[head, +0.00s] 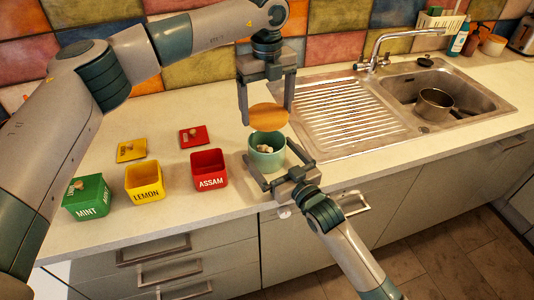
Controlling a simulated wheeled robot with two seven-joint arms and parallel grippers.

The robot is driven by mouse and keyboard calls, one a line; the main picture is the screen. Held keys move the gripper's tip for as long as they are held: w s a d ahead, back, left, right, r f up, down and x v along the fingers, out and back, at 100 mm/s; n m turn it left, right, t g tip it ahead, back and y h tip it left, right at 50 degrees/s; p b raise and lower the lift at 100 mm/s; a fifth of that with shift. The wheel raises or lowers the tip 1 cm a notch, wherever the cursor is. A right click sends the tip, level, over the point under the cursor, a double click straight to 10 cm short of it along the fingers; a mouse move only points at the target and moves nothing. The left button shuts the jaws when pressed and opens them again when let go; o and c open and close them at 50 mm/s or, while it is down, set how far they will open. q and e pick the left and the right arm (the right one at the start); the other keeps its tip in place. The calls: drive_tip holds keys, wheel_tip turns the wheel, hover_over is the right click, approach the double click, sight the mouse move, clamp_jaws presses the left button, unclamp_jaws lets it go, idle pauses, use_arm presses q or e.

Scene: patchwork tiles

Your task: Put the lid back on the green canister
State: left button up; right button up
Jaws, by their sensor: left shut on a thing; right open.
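The green canister (267,159) stands upright and open on the counter, with pale round things visible inside. A round wooden lid (268,117) is held by my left gripper (266,112) just above the canister's opening, apart from its rim. The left gripper comes from above, its two fingers on either side of the lid. My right gripper (277,167) is low at the front of the canister, its fingers spread on either side of it. Whether those fingers touch the canister cannot be told.
Green MINT (88,203), yellow LEMON (146,190) and red ASSAM (210,177) boxes stand to the left. A yellow lid (131,151) and a red lid (194,136) lie behind them. The ribbed drainboard (345,115) and sink with a pot (434,104) are at right.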

drive_tip(key=shift+w+a, duration=0.35)
drive_tip(key=shift+w, duration=0.2)
drive_tip(key=c, duration=1.5)
use_arm(q)
drive_tip(key=shift+f, duration=2.5)
use_arm(e)
drive_tip(key=shift+c, duration=0.2)
use_arm(q)
drive_tip(key=shift+f, duration=0.9)
drive_tip(key=shift+f, duration=0.55)
drive_tip(key=o, duration=1)
drive_tip(key=shift+f, duration=0.1)
